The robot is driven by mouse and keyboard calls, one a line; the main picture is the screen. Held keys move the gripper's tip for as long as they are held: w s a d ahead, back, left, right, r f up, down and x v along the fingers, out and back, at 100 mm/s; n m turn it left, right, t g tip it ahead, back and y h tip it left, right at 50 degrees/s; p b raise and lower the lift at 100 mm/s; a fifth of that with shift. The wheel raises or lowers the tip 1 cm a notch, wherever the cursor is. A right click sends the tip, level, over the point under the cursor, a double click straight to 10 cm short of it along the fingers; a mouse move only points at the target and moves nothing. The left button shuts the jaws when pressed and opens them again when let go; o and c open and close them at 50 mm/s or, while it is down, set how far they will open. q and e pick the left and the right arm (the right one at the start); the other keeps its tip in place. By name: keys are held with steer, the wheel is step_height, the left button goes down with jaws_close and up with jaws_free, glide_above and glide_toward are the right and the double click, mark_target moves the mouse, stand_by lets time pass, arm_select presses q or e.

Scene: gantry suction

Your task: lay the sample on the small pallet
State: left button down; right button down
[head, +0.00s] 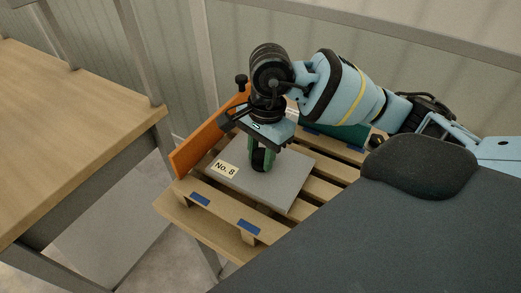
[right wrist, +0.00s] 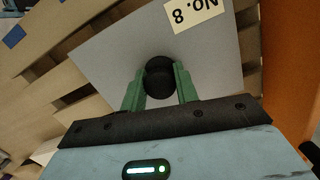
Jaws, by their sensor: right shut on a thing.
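The sample is a flat grey square plate (head: 282,190) with a "No. 8" label and a black knob in its middle. It lies on or just above the slats of the small wooden pallet (head: 223,227); I cannot tell whether it touches. My right gripper (head: 262,160) points down over the plate with its green fingers shut on the black knob. In the right wrist view the knob (right wrist: 159,78) sits between the two fingers, with the plate (right wrist: 110,67) beyond it. My left gripper is not in view.
An orange board (head: 196,146) stands along the pallet's left side. A dark green thing (head: 345,137) is behind the plate. Blue marks (head: 200,199) are on the pallet's front. A wooden table (head: 75,110) stands at the left, and a panelled wall is behind.

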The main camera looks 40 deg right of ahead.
steer(key=c, duration=1)
jaws_free()
steer(key=shift+f, duration=0.1)
steer(key=r, duration=0.5)
steer(key=d+r, duration=0.1)
steer(key=r, duration=0.2)
steer(key=shift+w, duration=0.1)
steer(key=shift+a+f, duration=0.1)
